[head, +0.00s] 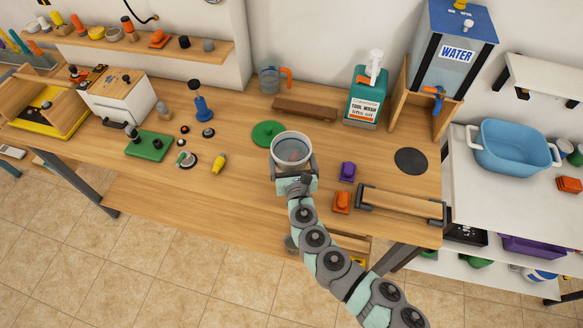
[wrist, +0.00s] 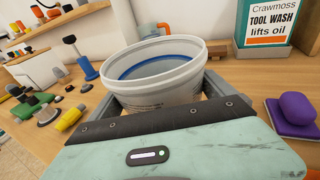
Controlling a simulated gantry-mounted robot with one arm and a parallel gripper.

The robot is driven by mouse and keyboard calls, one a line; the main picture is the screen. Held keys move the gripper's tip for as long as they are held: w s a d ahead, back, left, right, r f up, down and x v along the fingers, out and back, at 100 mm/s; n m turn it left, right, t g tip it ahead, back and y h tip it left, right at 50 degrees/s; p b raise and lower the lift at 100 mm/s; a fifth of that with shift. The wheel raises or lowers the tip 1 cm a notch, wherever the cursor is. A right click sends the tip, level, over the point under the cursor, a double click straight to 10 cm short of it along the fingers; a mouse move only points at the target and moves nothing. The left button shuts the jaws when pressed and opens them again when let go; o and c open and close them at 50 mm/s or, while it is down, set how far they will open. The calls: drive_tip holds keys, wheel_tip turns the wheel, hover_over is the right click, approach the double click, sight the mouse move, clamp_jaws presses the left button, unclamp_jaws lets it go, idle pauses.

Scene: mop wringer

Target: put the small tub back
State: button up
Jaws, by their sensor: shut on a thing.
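The small tub (head: 291,148) is a round, whitish, open-topped tub with a blue ring inside. My gripper (head: 292,172) is shut on it, with a finger on each side of its wall. In the wrist view the tub (wrist: 162,75) sits upright between the fingers of my gripper (wrist: 155,108), and its lower part is hidden. A green round disc (head: 268,133) lies on the bench just to the left behind the tub. A dark round disc (head: 410,161) lies on the bench to the right. I cannot tell whether the tub touches the bench.
A teal tool wash bottle (head: 366,93) and a water tank (head: 456,50) stand at the back right. Purple (head: 347,171) and orange (head: 342,201) blocks lie right of my gripper. A brown bar (head: 304,109) lies behind the tub. Bare bench shows left of the green disc.

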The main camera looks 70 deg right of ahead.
drive_tip(key=shift+f+b, duration=0.65)
drive_tip(key=shift+f, duration=1.85)
drive_tip(key=shift+f, duration=0.2)
drive_tip(key=shift+s+a+f+b, duration=0.1)
drive_tip(key=shift+s+f+b, duration=0.15)
drive_tip(key=shift+f+b, duration=0.5)
drive_tip(key=o, duration=1.6)
drive_tip(key=shift+f, duration=0.2)
drive_tip(key=shift+o, duration=0.4)
drive_tip(key=shift+s+f, duration=0.15)
drive_tip(key=shift+f, duration=0.15)
drive_tip(key=shift+r, duration=0.1)
drive_tip(key=shift+r+p, duration=0.6)
drive_tip(key=v, duration=0.4)
drive_tip(key=r+v, duration=0.1)
drive_tip(key=v, duration=0.6)
drive_tip(key=shift+a+r, duration=0.25)
drive_tip(key=shift+a, duration=0.1)
